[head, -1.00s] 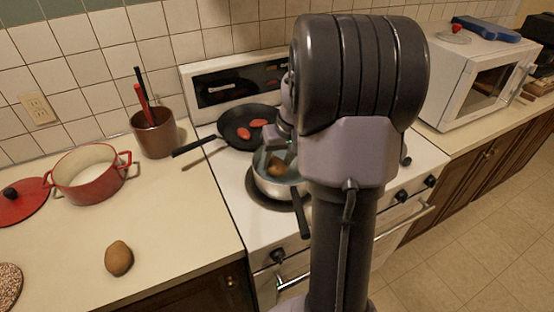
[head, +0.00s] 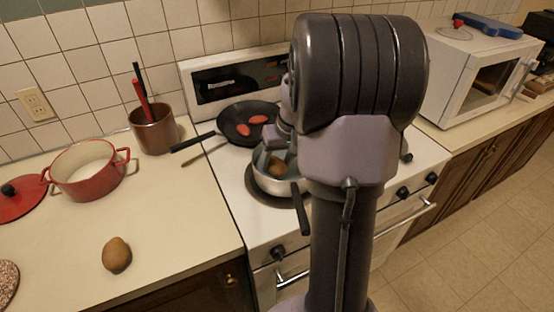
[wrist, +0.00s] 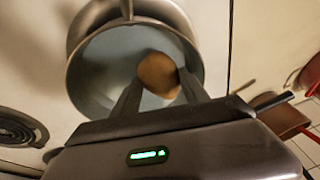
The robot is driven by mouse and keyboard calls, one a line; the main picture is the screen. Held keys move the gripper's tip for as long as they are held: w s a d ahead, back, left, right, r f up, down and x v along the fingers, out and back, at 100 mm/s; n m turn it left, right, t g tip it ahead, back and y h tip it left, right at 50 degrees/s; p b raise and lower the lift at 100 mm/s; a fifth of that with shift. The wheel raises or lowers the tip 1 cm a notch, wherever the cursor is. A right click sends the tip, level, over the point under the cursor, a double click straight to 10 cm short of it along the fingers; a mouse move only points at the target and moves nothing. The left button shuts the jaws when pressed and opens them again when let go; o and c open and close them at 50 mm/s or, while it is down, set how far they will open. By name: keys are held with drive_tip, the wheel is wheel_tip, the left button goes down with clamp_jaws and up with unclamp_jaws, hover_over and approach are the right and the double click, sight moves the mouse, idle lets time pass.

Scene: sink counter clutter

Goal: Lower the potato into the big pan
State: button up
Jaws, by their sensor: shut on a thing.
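A brown potato (wrist: 158,72) is between the two fingers of my gripper (wrist: 160,84) in the wrist view. My gripper is shut on it. The potato is over the inside of a silver pan (wrist: 90,72), within its rim as seen from above. In the head view the same potato (head: 276,166) shows at the mouth of the silver pan (head: 270,186), which stands on the stove's front burner. I cannot tell whether the potato touches the pan's bottom. My arm hides the pan's right side in the head view.
A black frying pan (head: 236,132) with red pieces sits on the back burner. Left on the counter are a red pot (head: 88,184), a brown utensil crock (head: 155,134) and another brown potato (head: 116,255). A white microwave (head: 475,80) stands right.

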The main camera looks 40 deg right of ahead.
drive_tip(key=shift+f+b, duration=0.7)
drive_tip(key=shift+f, duration=0.2)
idle(0.4)
drive_tip(key=o, duration=1.6)
drive_tip(key=p+v, duration=0.7)
drive_tip(key=v, duration=1)
drive_tip(key=a+r+t+b, duration=0.1)
drive_tip(key=a+r, duration=0.2)
drive_tip(key=a, duration=1.3)
drive_tip(key=shift+n+t+y, duration=0.4)
drive_tip(key=shift+t+y, duration=0.4)
drive_tip(key=shift+y, duration=0.1)
drive_tip(key=s+a, duration=0.3)
drive_tip(key=a, duration=0.2)
drive_tip(key=s+a+f+b, duration=0.1)
drive_tip(key=s+a, duration=0.3)
drive_tip(key=a, duration=0.2)
drive_tip(key=s+a+f, duration=0.1)
drive_tip(key=s+a, duration=0.3)
drive_tip(key=a, duration=0.1)
drive_tip(key=shift+a+f, duration=0.2)
